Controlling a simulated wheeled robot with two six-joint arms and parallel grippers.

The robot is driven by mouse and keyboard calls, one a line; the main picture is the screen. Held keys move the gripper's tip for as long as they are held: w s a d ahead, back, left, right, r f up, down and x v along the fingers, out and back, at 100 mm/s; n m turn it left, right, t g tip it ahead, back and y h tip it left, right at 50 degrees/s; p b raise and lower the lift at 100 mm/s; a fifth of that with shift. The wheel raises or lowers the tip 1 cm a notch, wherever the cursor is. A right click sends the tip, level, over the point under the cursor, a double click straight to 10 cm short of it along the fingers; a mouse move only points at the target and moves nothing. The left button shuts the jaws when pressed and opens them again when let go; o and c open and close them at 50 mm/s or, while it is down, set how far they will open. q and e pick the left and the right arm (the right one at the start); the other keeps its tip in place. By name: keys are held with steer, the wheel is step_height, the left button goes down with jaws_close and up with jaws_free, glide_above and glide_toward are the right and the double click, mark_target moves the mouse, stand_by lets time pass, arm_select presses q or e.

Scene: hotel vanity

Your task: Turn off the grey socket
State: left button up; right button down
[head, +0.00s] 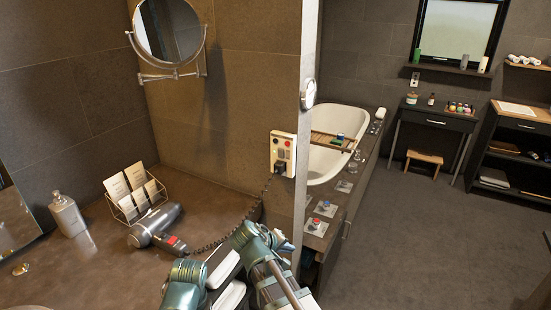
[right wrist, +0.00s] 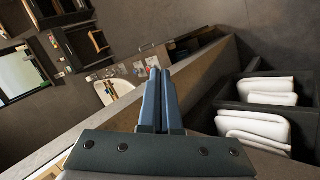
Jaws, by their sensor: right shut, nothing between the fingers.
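The socket panel (head: 283,153) is a pale plate on the end of the tiled wall, in the head view. It bears a red part near the top and a dark plug with a coiled cord lower down. The print and switch position are too small to read. My right gripper (head: 284,244) is below the panel, near the counter's right end, and apart from it. In the right wrist view its two blue-grey fingers (right wrist: 160,98) are together and empty. The socket panel cannot be made out there. My left gripper is not in view.
A hair dryer (head: 155,225) lies on the counter (head: 95,275), its cord running to the socket panel. A card rack (head: 137,200), a soap bottle (head: 67,214) and a wall mirror (head: 168,28) are left. White towels (right wrist: 258,125) fill shelves. A bathtub (head: 325,163) lies beyond the wall.

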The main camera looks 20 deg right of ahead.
steer(key=w+a+r+n+t+h, duration=0.3)
steer(key=w+r+t, duration=0.1)
steer(key=r, duration=0.5)
steer(key=w+a+r+n+t+h, duration=0.3)
steer(key=w+a+r+t, duration=0.1)
steer(key=r, duration=0.5)
steer(key=w+t, duration=0.1)
steer(key=w, duration=0.1)
steer(key=shift+w+a+r, duration=0.2)
steer(key=shift+w+r, duration=0.1)
